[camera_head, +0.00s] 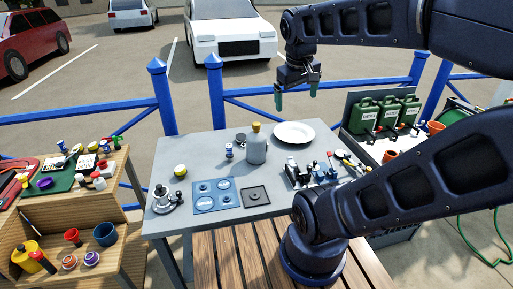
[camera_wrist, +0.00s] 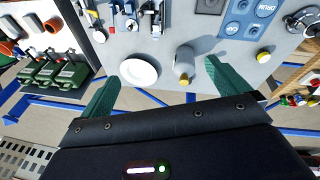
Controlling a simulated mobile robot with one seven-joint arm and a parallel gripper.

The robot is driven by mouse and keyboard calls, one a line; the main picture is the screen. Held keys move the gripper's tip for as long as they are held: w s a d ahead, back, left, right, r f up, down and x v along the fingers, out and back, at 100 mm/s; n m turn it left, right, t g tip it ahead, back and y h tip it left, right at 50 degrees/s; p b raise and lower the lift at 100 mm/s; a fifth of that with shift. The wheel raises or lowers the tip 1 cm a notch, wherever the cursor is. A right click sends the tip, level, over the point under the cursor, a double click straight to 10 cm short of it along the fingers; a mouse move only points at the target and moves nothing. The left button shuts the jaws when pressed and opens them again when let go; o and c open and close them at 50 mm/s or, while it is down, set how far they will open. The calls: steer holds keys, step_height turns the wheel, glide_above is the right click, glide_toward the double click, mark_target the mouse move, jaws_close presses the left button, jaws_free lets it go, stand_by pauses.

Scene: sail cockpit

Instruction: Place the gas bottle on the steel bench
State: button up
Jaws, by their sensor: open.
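The gas bottle (camera_head: 257,149) is a grey cylinder with a yellow cap. It stands upright on the grey steel bench (camera_head: 212,159), left of a white plate. The wrist view shows the bottle (camera_wrist: 184,66) from above, near the right finger. My gripper (camera_head: 296,98) is open and empty, raised above the back of the bench, to the right of the bottle and apart from it. Its two green fingers also show in the wrist view (camera_wrist: 160,82), spread wide apart.
The white plate (camera_head: 294,134) lies right of the bottle. Blue panels (camera_head: 213,196), a dark square pad (camera_head: 255,196) and small fittings are on the bench. Green canisters (camera_head: 387,115) stand at right. A wooden unit (camera_head: 113,197) stands left; a blue railing (camera_head: 216,95) runs behind.

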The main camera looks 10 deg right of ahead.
steer(key=w+a+n+g+h, duration=0.2)
steer(key=w+n+h, duration=0.7)
steer(key=w+n, duration=0.15)
steer(key=w+a+r+n+t+h, duration=0.1)
steer(key=w+a+n+t+h, duration=0.3)
steer(key=a, duration=0.4)
steer(key=w+a+n+t+h, duration=0.2)
steer(key=w+a+n+t, duration=0.1)
steer(key=w+a+n, duration=0.4)
glide_toward(248, 143)
steer(key=d, duration=0.2)
steer(key=shift+m, duration=0.45)
steer(key=x, duration=0.3)
steer(key=w+x, duration=0.1)
steer(key=x, duration=0.2)
steer(key=shift+s+a+r, duration=0.1)
steer(key=shift+a+r, duration=0.15)
steer(key=shift+f+x, duration=0.15)
steer(key=shift+x, duration=1.15)
steer(key=shift+f+x, duration=0.15)
steer(key=shift+x, duration=1.15)
steer(key=shift+s, duration=0.15)
